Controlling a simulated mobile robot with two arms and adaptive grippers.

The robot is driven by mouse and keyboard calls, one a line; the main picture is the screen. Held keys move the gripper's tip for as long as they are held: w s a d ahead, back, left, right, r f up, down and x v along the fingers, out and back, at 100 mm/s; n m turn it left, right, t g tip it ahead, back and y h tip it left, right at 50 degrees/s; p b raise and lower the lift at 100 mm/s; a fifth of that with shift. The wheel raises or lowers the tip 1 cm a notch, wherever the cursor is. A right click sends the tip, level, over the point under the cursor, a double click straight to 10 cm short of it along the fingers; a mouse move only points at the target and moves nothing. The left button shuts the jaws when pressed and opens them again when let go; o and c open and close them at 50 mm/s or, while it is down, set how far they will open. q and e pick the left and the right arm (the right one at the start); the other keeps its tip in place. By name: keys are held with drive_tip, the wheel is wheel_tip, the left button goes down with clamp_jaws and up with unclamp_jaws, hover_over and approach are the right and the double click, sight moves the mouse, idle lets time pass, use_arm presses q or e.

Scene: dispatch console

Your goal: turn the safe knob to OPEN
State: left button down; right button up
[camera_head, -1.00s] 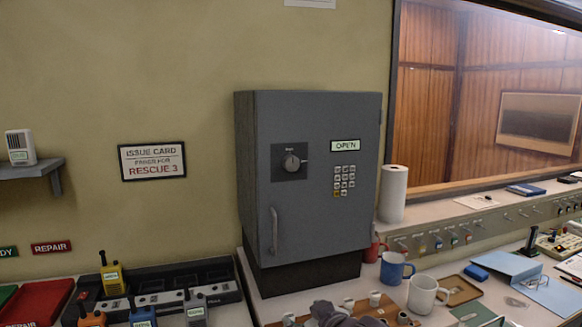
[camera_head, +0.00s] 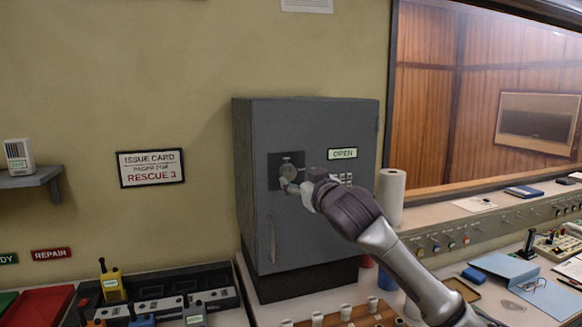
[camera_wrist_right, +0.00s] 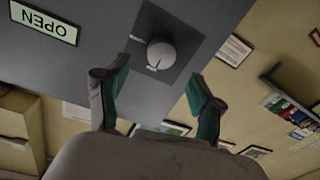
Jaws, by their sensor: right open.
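The grey safe (camera_head: 315,235) stands on the counter against the wall, its door closed. Its round knob (camera_head: 287,170) sits on a dark square plate at the upper left of the door. A label reading OPEN (camera_head: 343,154) is to the right of the knob. My right gripper (camera_head: 287,183) is at the knob in the head view and partly hides it. In the right wrist view its two fingers (camera_wrist_right: 155,92) are spread apart, with the knob (camera_wrist_right: 161,53) beyond and between them, not gripped. The knob's markings are too small to read. My left gripper is not in view.
Below the safe are a wooden peg board (camera_head: 345,317) and several radios in a charging rack (camera_head: 165,300). A paper towel roll (camera_head: 390,197) stands right of the safe.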

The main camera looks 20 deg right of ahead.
sight(290, 173)
drive_tip(key=w, duration=0.2)
drive_tip(key=w+p, duration=0.1)
drive_tip(key=w, duration=0.2)
drive_tip(key=shift+w+a+p, duration=0.3)
drive_tip(key=shift+w+p, duration=0.05)
drive_tip(key=shift+w, duration=0.05)
drive_tip(key=c, duration=1.1)
drive_tip(key=shift+c, duration=0.2)
